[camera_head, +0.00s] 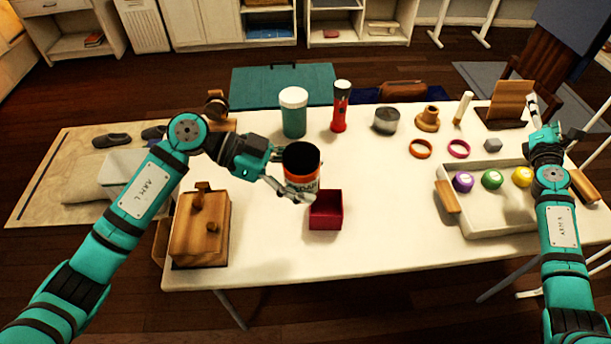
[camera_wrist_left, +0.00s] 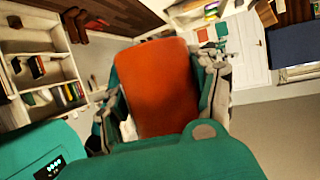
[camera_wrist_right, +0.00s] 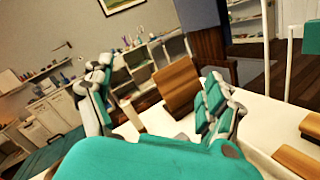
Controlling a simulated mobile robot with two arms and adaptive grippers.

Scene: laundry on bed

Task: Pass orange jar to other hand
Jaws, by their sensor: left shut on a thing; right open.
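The orange jar (camera_head: 301,170) has a black top, an orange band and a pale lower part with dark lettering. My left gripper (camera_head: 289,188) is shut on it and holds it upright, just behind and left of the small red box. In the left wrist view the jar's orange side (camera_wrist_left: 165,88) fills the space between the fingers. My right gripper (camera_head: 540,128) is open and empty, above the right end of the table and far from the jar. In the right wrist view its two fingers (camera_wrist_right: 160,105) stand wide apart.
The white table (camera_head: 290,255) holds a red box (camera_head: 326,212), a wooden box (camera_head: 200,228), and a tray (camera_head: 490,222) with coloured balls. A teal jar (camera_head: 293,112), red flashlight (camera_head: 340,106) and tin (camera_head: 386,121) stand behind. The front middle is clear.

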